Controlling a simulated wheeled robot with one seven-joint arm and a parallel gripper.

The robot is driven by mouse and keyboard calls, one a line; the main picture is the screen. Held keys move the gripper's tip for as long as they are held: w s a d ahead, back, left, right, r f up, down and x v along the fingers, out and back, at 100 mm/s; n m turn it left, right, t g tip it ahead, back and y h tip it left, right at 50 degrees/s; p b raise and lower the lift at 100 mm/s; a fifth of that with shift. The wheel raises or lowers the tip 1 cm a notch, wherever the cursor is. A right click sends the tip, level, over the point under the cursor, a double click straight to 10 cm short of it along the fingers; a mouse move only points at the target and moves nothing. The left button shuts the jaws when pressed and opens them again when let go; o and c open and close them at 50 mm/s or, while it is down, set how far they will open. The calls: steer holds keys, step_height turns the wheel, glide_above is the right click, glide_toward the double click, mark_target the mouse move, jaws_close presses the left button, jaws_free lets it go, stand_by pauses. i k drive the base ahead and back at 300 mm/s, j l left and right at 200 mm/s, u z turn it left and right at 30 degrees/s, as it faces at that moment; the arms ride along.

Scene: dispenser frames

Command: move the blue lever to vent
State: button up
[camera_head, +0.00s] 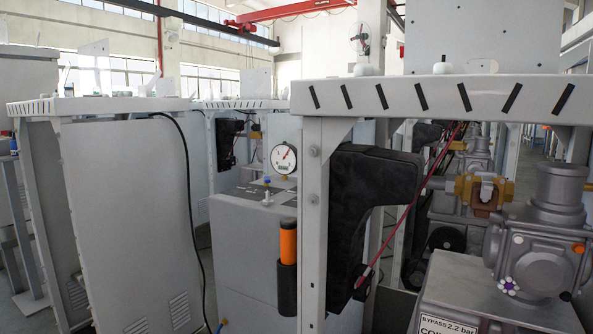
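A small blue piece (267,181) sits on a pale fitting (267,196) on top of a grey cabinet (240,235) near the middle. Another small blue piece (221,326) shows at the bottom edge, partly cut off. Both are too small to tell whether either is the blue lever or which way it points. No vent marking is legible. My gripper is not in view.
A round gauge (284,158) stands behind the pale fitting. A grey frame post (313,225) with an orange cylinder (288,240) in a black holder stands in front at the centre. A metal pump-like unit (540,250) and a BYPASS 2.2 bar label (447,325) are at right.

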mark_target(267, 180)
steer(key=i+j+z, duration=0.1)
steer(key=j+z, duration=0.85)
steer(key=i+j, duration=0.05)
steer(key=j, duration=0.1)
